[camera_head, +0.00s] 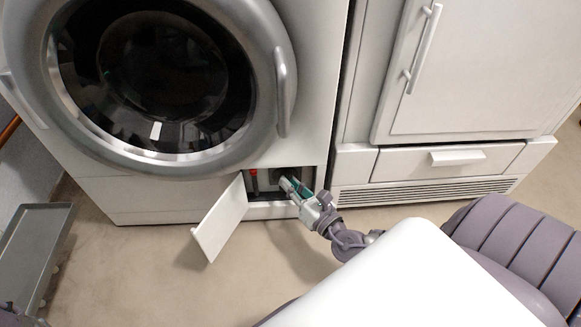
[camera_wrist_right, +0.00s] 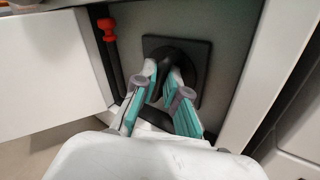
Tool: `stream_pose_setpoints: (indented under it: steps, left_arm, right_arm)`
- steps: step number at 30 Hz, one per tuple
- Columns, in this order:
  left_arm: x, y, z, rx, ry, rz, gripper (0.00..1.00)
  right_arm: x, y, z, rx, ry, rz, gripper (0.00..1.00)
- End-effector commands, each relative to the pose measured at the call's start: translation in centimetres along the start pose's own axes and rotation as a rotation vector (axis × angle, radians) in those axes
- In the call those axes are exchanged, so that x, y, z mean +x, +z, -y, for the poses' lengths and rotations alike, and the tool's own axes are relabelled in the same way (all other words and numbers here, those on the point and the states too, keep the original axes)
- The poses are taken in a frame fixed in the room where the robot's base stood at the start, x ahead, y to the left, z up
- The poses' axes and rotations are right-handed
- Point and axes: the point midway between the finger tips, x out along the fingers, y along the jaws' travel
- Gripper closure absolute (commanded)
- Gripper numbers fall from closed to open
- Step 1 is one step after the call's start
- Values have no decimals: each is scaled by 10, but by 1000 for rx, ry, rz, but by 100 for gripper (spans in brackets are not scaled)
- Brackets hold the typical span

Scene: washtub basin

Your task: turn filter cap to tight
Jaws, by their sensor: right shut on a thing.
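The filter cap (camera_wrist_right: 190,58) is dark and round, on a dark square plate inside the open hatch low on the washing machine. In the right wrist view my right gripper (camera_wrist_right: 163,82) has its fingers on either side of the cap's grip and is shut on it. The fingers hide part of the cap. In the head view my right gripper (camera_head: 286,182) reaches into the hatch opening, and the cap is mostly hidden there. How tight the cap is cannot be told. My left gripper is not clearly in view.
The white hatch door (camera_head: 220,218) hangs open to the left of the opening. A red-topped dark hose (camera_wrist_right: 107,27) stands left of the cap. A second white appliance (camera_head: 457,70) stands to the right. A grey tray (camera_head: 32,250) is at the far left.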

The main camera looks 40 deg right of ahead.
Motion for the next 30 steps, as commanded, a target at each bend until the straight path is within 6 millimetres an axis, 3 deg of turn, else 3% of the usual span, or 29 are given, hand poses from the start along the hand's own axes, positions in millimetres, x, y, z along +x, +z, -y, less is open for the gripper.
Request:
stream_pose_setpoints:
  steps: [13, 30]
  left_arm:
    - [-25, -8, -5, 1, 0, 1, 100]
    - [-26, -9, -5, 1, 0, 1, 100]
  right_arm:
    - [-1, -6, 4, 217, 46, 144, 100]
    - [-1, -11, 6, 662, 141, 433, 100]
